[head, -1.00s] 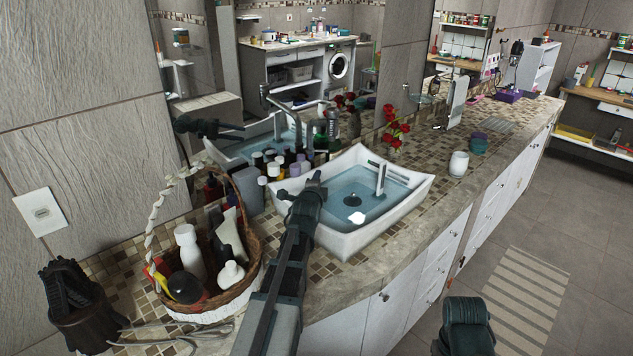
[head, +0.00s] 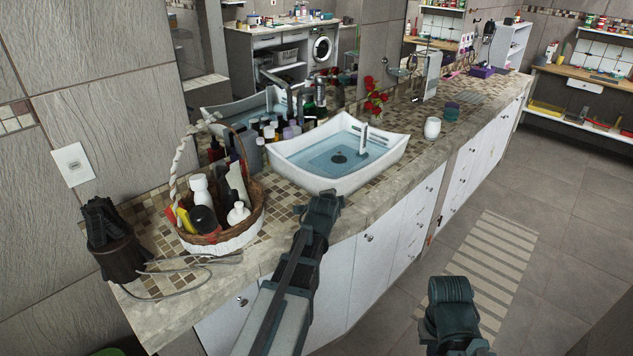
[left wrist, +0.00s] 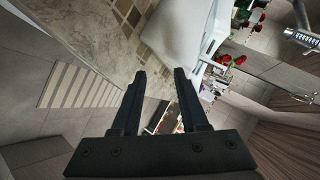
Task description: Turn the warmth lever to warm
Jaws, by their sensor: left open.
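The tap (head: 363,136) stands at the right side of the white basin (head: 300,181), with a slim upright body and a small flat top. I cannot make out a separate warmth lever or its setting. My left gripper (head: 322,203) is in front of the basin's near rim, apart from the tap. In the left wrist view the left gripper (left wrist: 160,74) has its two fingers spread with nothing between them. The white basin (left wrist: 188,35) shows beyond the fingers there.
A wicker basket (head: 231,240) of bottles stands left of the basin. Several bottles crowd behind the basin, with red flowers (head: 376,97) to the right. A white cup (head: 432,128) stands further along the counter. A dark holder (head: 113,245) and cable sit at the counter's left end.

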